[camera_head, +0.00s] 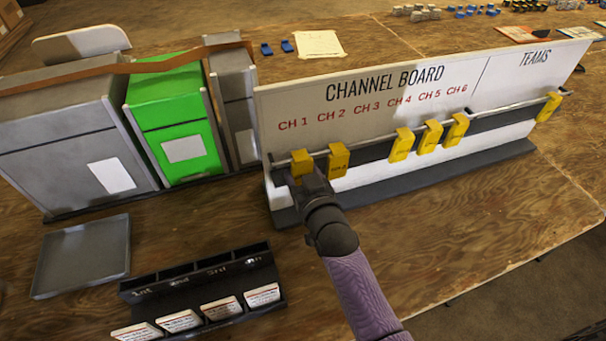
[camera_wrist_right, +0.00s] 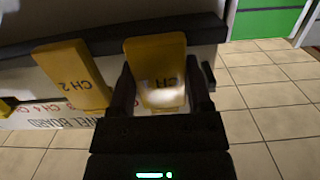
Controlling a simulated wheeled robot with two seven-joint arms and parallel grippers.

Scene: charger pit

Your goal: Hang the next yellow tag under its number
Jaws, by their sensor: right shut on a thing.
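The white channel board (camera_head: 385,105) carries red numbers CH 1 to CH 6 above a rail. My right gripper (camera_head: 307,179) is shut on the yellow CH 1 tag (camera_head: 301,161), at the rail's left end below CH 1. In the right wrist view, the tag (camera_wrist_right: 156,62) sits between my fingers (camera_wrist_right: 160,100). Whether it bears on the rail is unclear. The CH 2 tag (camera_head: 338,160) hangs just right of it and shows in the wrist view (camera_wrist_right: 74,75). More yellow tags hang below CH 4 (camera_head: 401,145), CH 5 (camera_head: 429,137) and CH 6 (camera_head: 457,130).
One yellow tag (camera_head: 549,107) hangs at the TEAMS end. The rail below CH 3 is bare. A grey tray (camera_head: 83,255) and a black slotted card holder (camera_head: 200,281) lie in front.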

